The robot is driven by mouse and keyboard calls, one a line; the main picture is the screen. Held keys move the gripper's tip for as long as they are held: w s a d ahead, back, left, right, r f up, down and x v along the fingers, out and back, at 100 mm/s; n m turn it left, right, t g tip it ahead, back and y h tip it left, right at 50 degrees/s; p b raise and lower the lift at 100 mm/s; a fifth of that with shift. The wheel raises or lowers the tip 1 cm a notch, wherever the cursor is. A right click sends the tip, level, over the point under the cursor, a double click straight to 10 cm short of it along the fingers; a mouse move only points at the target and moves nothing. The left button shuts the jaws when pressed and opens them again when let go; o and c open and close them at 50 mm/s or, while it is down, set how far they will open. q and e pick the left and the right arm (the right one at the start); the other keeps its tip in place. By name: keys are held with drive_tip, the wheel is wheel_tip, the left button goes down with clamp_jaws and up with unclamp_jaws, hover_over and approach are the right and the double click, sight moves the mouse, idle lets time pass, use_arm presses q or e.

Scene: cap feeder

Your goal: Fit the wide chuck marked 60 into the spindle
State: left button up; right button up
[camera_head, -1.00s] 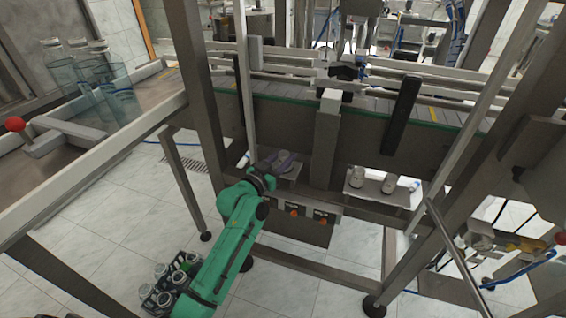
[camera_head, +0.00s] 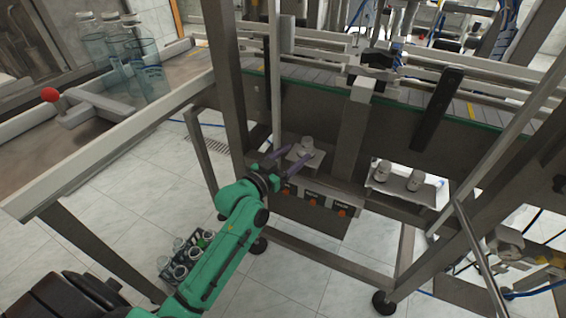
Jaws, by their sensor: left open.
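My left gripper (camera_head: 297,155) is at the frame's front, below the conveyor, with its two purple-grey fingers spread and empty. A pale grey chuck-like piece (camera_head: 307,144) stands upright on a small grey shelf (camera_head: 316,160), just beyond the fingertips. Whether the fingers touch the shelf cannot be told. Two more pale pieces, one at the left (camera_head: 383,171) and one at the right (camera_head: 415,180), stand on a white tray (camera_head: 432,196) further right. No marking 60 is readable on any piece. I cannot tell which part is the spindle. My right gripper is not in view.
A conveyor (camera_head: 405,117) runs above the work area, with a grey post (camera_head: 353,120) and a black bar (camera_head: 437,108) in front. Buttons (camera_head: 312,200) sit just below the gripper. A crate of glass jars (camera_head: 180,258) stands on the floor. Steel legs flank the space.

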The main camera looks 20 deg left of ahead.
use_arm(q)
drive_tip(key=v, duration=0.5)
drive_tip(key=shift+s, duration=0.15)
